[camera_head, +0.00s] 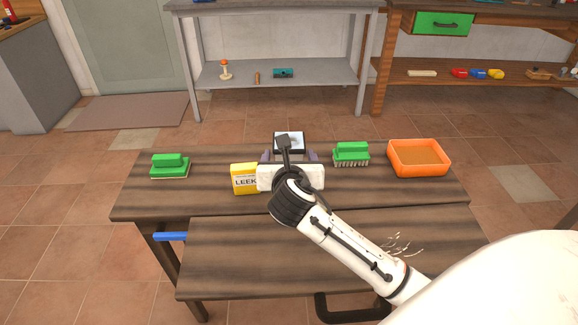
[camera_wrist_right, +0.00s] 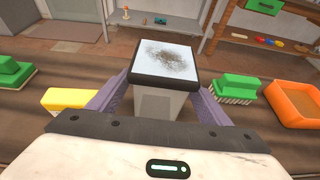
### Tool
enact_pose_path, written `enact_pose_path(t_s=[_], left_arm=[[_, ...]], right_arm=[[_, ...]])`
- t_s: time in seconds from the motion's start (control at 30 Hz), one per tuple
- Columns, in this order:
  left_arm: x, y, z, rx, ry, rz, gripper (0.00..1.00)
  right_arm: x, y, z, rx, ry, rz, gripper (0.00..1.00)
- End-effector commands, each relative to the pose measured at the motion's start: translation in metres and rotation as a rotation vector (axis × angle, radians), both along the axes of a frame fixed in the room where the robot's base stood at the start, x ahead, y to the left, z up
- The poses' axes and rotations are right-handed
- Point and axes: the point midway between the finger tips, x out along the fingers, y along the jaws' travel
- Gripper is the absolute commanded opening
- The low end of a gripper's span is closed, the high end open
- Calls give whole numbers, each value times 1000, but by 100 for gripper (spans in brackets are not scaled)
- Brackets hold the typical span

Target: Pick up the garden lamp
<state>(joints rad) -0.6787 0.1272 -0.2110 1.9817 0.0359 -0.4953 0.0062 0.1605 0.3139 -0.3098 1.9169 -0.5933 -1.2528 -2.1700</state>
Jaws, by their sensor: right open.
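The garden lamp (camera_head: 289,139) stands at the back middle of the wooden table, a grey post with a dark square cap and a light, speckled top panel. In the right wrist view the lamp (camera_wrist_right: 165,62) stands upright between the two purple fingers of my right gripper (camera_wrist_right: 160,92). The fingers are spread, one on each side of it, with no clear contact visible. In the head view my right gripper (camera_head: 289,156) is largely covered by my own wrist, which also hides the lamp's lower part. My left gripper is not in view.
A yellow LEEK packet (camera_head: 245,180) stands close left of my right gripper. A green brush (camera_head: 351,153) is close right, another (camera_head: 170,166) far left, and an orange tray (camera_head: 418,148) far right. The table (camera_head: 205,195) is bare between the left brush and packet.

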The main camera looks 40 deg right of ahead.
Motion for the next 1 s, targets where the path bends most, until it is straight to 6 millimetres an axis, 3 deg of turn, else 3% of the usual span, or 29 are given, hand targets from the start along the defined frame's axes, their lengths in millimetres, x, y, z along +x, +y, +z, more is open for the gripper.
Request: enact_pose_path(t_s=[0.1,0.43,0.73,1.0], left_arm=[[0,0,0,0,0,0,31],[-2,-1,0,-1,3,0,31],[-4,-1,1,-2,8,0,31],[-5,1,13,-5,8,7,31]], right_arm=[[0,0,0,0,0,0,70],[0,0,2,0,-4,0,17],[0,0,11,0,-5,0,17],[1,0,64,-1,-10,0,17]])
